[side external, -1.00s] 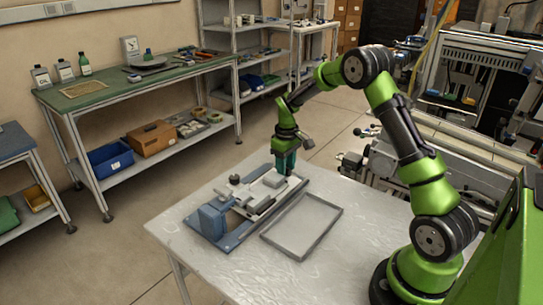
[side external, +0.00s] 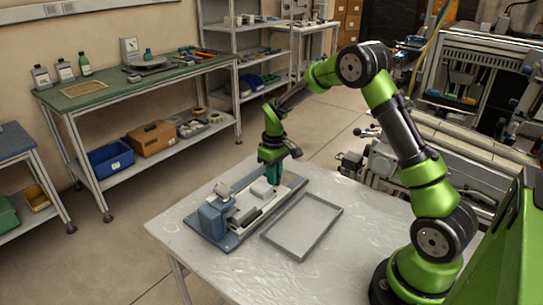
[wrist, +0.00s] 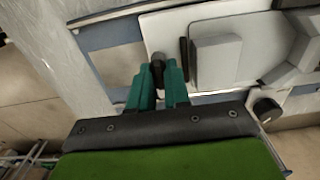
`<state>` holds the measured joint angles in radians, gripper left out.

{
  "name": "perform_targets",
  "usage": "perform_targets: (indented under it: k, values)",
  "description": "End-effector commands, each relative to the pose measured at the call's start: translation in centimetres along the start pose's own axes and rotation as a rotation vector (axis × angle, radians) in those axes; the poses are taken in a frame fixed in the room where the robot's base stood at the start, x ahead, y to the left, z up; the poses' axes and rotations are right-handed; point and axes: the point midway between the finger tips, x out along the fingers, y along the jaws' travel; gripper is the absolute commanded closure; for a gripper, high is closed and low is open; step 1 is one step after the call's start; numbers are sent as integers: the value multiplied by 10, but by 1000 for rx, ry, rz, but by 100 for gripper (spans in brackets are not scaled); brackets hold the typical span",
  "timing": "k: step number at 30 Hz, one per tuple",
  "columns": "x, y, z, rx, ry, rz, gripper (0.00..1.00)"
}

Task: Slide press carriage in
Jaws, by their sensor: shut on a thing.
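The press (side external: 232,238) is a blue base with rails, lying on the table, with a blue block (side external: 213,220) at its near left end. In the wrist view the carriage (wrist: 165,28) is a light plate bearing a grey block (wrist: 216,60). My gripper (side external: 274,184) points down at the far end of the carriage. In the wrist view its green fingers (wrist: 167,78) are shut on a dark handle (wrist: 158,64) at the carriage's end. The fingers partly hide the handle.
An empty shallow grey tray (side external: 302,226) lies on the table right beside the press. The pale table (side external: 200,265) is clear in front. A green-topped workbench (side external: 130,82) stands behind, away from the arm.

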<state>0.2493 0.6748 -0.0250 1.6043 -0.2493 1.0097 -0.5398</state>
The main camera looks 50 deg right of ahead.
Motion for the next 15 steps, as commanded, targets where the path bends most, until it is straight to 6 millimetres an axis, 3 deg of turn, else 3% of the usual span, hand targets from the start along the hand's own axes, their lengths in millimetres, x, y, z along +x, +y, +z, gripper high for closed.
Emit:
perform_targets:
  k: [3, 12, 13, 15]
  values:
    - [-1, -15, 0, -2, 3, 0, 100]
    - [-1, -20, 0, 0, 2, -5, 100]
    - [-1, -20, 0, -1, 2, -5, 82]
    - [-1, -21, -1, -1, 2, -6, 71]
